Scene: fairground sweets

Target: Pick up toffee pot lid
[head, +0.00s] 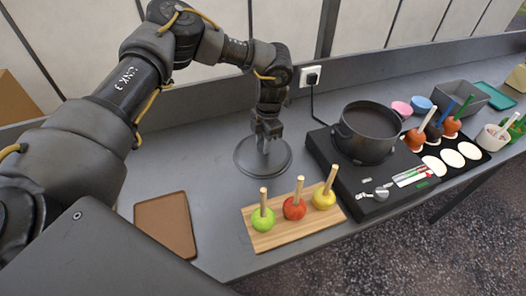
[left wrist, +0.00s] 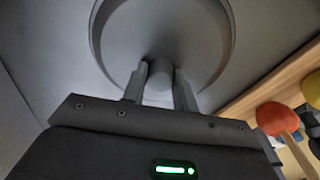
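The toffee pot lid (head: 244,160) is a round dark grey disc with a small central knob, lying flat on the counter left of the hob. My left gripper (head: 264,146) points straight down over its middle. In the left wrist view the lid (left wrist: 215,30) fills the upper middle, and the fingers of my left gripper (left wrist: 160,84) stand on both sides of the knob, appearing to touch it. The dark pot (head: 368,135) sits open on the black hob. My right gripper is not in view.
A wooden board (head: 268,239) with green, red and yellow apples on sticks lies in front of the lid. The hob (head: 320,146) is to its right. A brown mat (head: 165,222) lies to the left. A wall runs behind.

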